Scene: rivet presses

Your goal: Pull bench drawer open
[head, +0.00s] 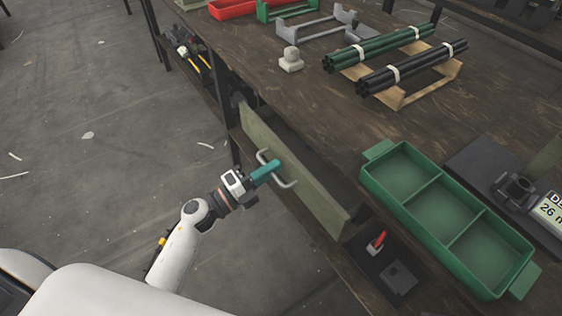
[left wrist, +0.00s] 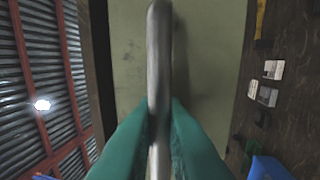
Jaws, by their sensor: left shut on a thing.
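The bench drawer has an olive-green front (head: 318,198) with a grey metal bar handle (head: 289,185). A dark gap shows between the drawer front and the bench edge, so the drawer stands partly out. My left gripper (head: 268,171) has teal fingers and is shut on the handle. In the left wrist view the handle (left wrist: 159,60) runs up between the two teal fingers (left wrist: 160,125), with the drawer front (left wrist: 205,60) behind it. The drawer's inside is mostly dark. My right gripper is in neither view.
The wooden bench top (head: 310,110) carries a green three-compartment tray (head: 377,190), bundled dark rods (head: 415,68) and a small beige block (head: 291,60). A dark plate with a red-handled item (head: 377,242) lies by the drawer's near end. The floor (head: 90,120) at left is open.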

